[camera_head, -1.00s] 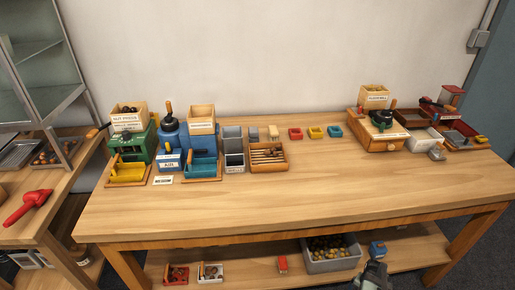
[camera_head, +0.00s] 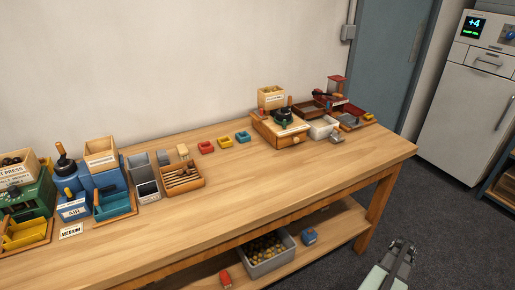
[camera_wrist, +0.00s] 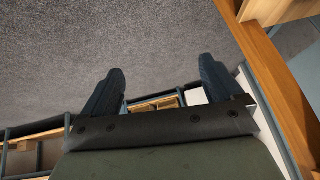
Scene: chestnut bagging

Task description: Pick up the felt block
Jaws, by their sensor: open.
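I cannot tell for certain which thing is the felt block. A small grey block (camera_head: 163,157) and a small beige block (camera_head: 183,151) stand on the bench behind the wooden tray of sticks, and either could be it. No block shows in that view.
Red (camera_head: 206,147), yellow (camera_head: 225,141) and teal (camera_head: 243,137) small trays lie to the right. The bench front is clear. A grey crate (camera_head: 284,265) sits on the lower shelf.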

